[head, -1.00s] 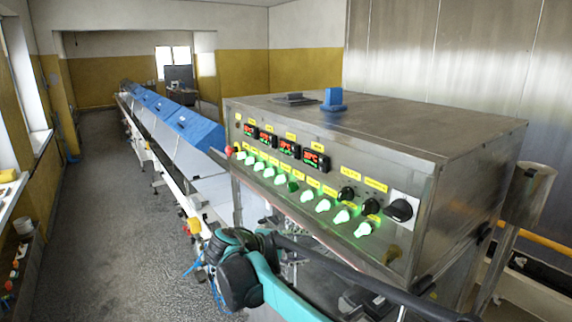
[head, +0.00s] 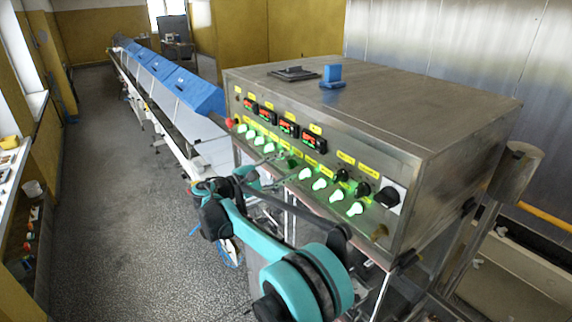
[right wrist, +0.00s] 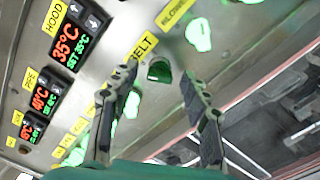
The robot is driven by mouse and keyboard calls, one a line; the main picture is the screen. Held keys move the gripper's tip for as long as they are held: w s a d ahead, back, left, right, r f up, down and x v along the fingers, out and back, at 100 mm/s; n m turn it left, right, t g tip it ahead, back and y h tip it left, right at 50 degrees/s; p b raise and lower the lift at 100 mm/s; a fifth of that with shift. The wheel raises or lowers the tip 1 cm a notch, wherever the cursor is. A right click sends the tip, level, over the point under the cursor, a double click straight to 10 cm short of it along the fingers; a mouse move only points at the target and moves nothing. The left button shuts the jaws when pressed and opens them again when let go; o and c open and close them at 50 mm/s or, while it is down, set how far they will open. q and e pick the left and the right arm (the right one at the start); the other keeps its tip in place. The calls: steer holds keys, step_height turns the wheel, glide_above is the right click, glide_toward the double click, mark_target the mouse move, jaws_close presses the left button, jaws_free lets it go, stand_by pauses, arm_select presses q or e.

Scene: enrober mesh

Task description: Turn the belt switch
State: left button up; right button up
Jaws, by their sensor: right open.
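The belt switch (right wrist: 159,70) is a dark green knob on the sloped steel panel, beside the yellow BELT label (right wrist: 143,46) in the right wrist view. My right gripper (right wrist: 160,82) is open, with one finger on each side of the knob in that view. I cannot tell whether either finger touches it. In the head view, my right gripper (head: 275,168) is in front of the panel at the middle of the switch row, where its fingers partly cover the knobs. My left gripper is not in view.
Other lit green switches (head: 319,184) sit close on both sides, with black knobs (head: 387,196) at the right. Red displays (head: 289,128) are above. A long conveyor line (head: 175,85) runs back at left.

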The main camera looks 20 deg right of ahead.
steer(key=shift+w+d, duration=0.1)
steer(key=shift+d, duration=0.2)
jaws_close()
